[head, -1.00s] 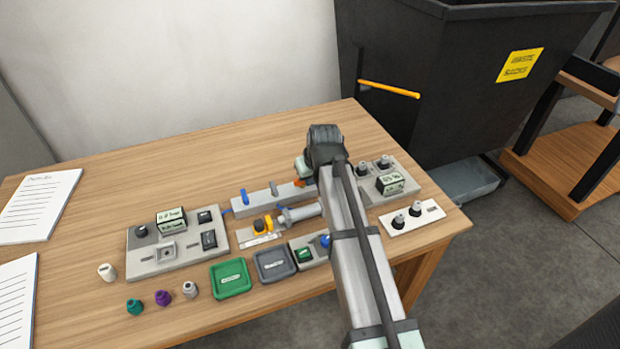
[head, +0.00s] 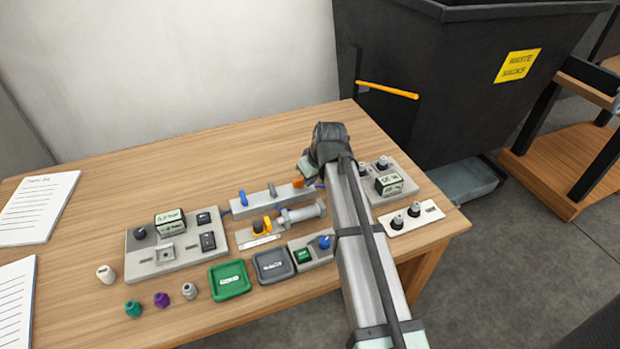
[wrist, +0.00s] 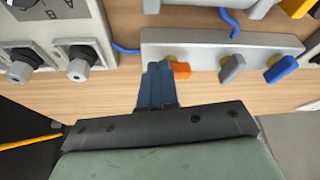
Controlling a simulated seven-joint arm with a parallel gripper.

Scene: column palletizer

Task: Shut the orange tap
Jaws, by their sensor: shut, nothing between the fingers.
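The orange tap (wrist: 181,70) is at one end of a light grey manifold bar (wrist: 205,42). Its handle sticks out to the right of my fingers in the wrist view, and part of its base is hidden behind them. It also shows small in the head view (head: 298,183). A grey tap (wrist: 232,69) and a blue tap (wrist: 281,69) sit farther along the bar, handles slanted. My gripper (wrist: 160,68) is shut and empty, its fingertips right beside the orange tap's base. I cannot tell whether they touch it.
A panel with two dark-based grey knobs (wrist: 77,66) stands close to the bar's orange-tap end. A blue hose (wrist: 125,48) runs between them. In the head view, a pipe fitting (head: 302,213), green tray (head: 229,280) and grey tray (head: 273,266) lie nearer the table's front. Bare wood lies behind the bar.

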